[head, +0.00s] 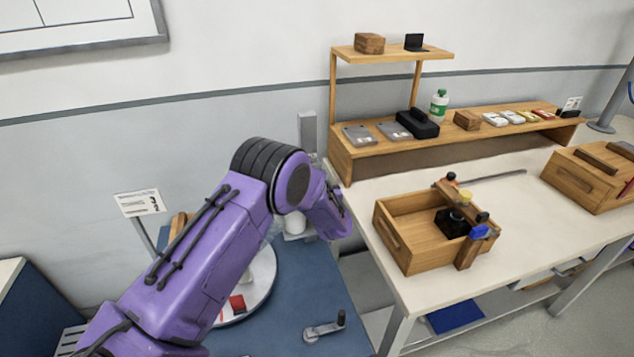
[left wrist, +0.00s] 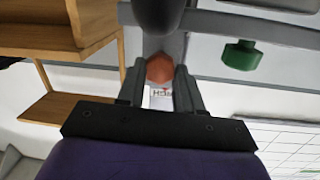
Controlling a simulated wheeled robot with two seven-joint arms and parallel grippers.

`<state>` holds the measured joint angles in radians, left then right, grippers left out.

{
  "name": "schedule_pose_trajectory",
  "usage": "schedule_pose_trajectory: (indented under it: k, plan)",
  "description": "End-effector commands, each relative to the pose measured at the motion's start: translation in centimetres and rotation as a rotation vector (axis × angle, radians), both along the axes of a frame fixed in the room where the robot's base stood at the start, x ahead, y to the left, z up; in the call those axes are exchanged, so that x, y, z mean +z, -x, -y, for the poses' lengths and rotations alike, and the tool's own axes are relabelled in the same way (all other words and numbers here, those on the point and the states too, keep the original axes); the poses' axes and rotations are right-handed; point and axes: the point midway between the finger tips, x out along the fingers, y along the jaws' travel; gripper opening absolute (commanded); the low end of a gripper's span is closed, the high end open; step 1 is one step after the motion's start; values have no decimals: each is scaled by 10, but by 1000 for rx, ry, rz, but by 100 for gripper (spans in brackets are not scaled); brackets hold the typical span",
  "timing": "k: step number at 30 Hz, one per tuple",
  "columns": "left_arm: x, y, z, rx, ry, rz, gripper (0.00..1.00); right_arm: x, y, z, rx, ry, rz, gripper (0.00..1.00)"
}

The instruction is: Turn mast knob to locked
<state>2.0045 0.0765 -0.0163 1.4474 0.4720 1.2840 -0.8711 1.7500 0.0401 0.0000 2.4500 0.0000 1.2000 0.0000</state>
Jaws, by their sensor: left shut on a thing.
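In the left wrist view my left gripper (left wrist: 160,74) has its two fingers closed on the sides of a round orange-red knob (left wrist: 160,68). The knob sits in front of a grey mast (left wrist: 155,45), with a dark rounded part above it. A green knob (left wrist: 240,55) is to the right, apart from the fingers. In the head view my purple left arm reaches toward the grey post (head: 308,132) at the wall, and the arm hides the gripper and the knob. I cannot read the knob's setting. My right gripper is not in view.
A blue table (head: 310,285) holds a white round plate (head: 262,275) and a crank handle (head: 324,328). The white bench (head: 500,205) carries an open wooden crate (head: 393,238), a closed wooden box (head: 580,180) and a wooden shelf (head: 350,160) with small items.

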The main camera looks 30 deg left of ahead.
Motion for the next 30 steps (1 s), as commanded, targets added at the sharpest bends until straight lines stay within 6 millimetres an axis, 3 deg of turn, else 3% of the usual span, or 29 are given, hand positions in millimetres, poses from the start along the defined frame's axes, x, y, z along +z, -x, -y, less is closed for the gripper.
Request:
schedule_pose_trajectory:
  k: [30]
  plan:
    - [1,-2,1,3,-612,-715,5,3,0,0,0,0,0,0]
